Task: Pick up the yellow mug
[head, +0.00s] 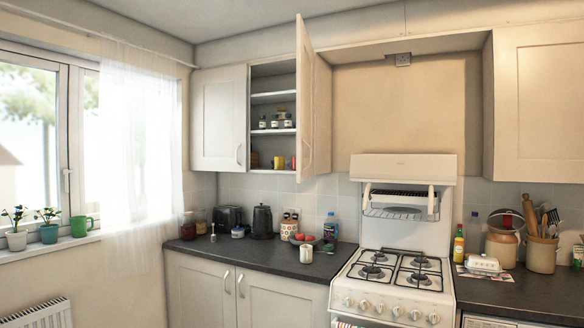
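A small yellow mug (278,162) stands on the bottom shelf of the open wall cupboard (273,98). A red item (292,163), perhaps another mug, stands just right of it, partly hidden by the open cupboard door (315,105). The yellow mug is small in this view, and I cannot tell which way its handle points. My gripper is not in view.
The open door sticks out at the cupboard's right. Small jars (274,122) stand on the shelf above the mug. Below, the dark counter (265,255) holds a black kettle (262,222), toaster (230,219), fruit bowl (303,239) and white mug (306,254). A cooker (398,270) stands right.

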